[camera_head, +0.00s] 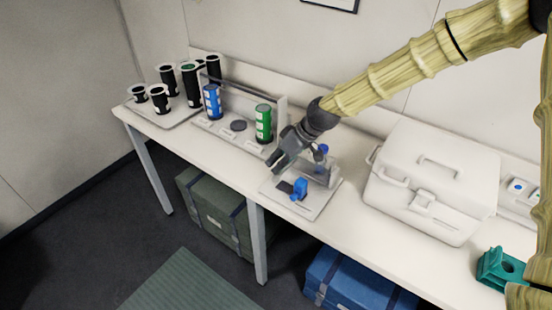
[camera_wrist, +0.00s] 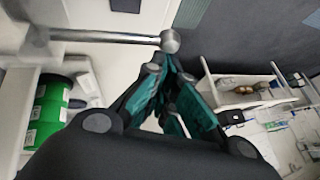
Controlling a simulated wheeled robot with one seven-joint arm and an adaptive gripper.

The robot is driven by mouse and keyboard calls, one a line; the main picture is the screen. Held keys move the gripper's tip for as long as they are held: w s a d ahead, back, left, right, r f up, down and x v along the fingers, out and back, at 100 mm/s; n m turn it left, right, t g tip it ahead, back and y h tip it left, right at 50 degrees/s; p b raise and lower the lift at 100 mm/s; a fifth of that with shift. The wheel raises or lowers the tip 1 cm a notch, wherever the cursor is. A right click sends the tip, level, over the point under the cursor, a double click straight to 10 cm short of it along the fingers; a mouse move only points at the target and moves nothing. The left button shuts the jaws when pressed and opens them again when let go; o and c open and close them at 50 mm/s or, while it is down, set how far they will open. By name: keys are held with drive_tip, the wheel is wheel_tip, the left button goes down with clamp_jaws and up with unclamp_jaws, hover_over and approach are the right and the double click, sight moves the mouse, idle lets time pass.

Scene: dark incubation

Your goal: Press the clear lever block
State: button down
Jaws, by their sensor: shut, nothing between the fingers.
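A small blue block (camera_head: 300,187) stands on a white base plate (camera_head: 315,205) on the bench, beside a dark flat piece. It looks like the lever block, but no label is readable. A blue-topped part (camera_head: 322,150) stands behind it on the same plate. My gripper (camera_head: 276,166) is shut and empty, above and to the left of the blue block, apart from it as far as I can tell. In the wrist view the teal fingers (camera_wrist: 170,78) are together, and I cannot make out the blue block there.
A rack with a blue cylinder (camera_head: 212,102) and a green cylinder (camera_head: 263,123) stands left of my gripper. A large white case (camera_head: 430,180) stands to the right, with a teal holder (camera_head: 500,268) beyond. A metal rod with a round end (camera_wrist: 170,41) lies near my fingers in the wrist view.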

sight(273, 179)
drive_tip(key=shift+t+h, duration=0.4)
drive_tip(key=shift+t, duration=0.1)
drive_tip(key=f+b, duration=0.1)
drive_tip(key=s+f+b, duration=0.1)
drive_tip(key=a+f+b, duration=0.1)
drive_tip(key=f, duration=0.1)
drive_tip(key=shift+s+b, duration=0.15)
drive_tip(key=shift+b, duration=0.15)
drive_tip(key=shift+d+f, duration=0.1)
drive_tip(key=shift+f, duration=0.3)
drive_tip(key=shift+s, duration=0.1)
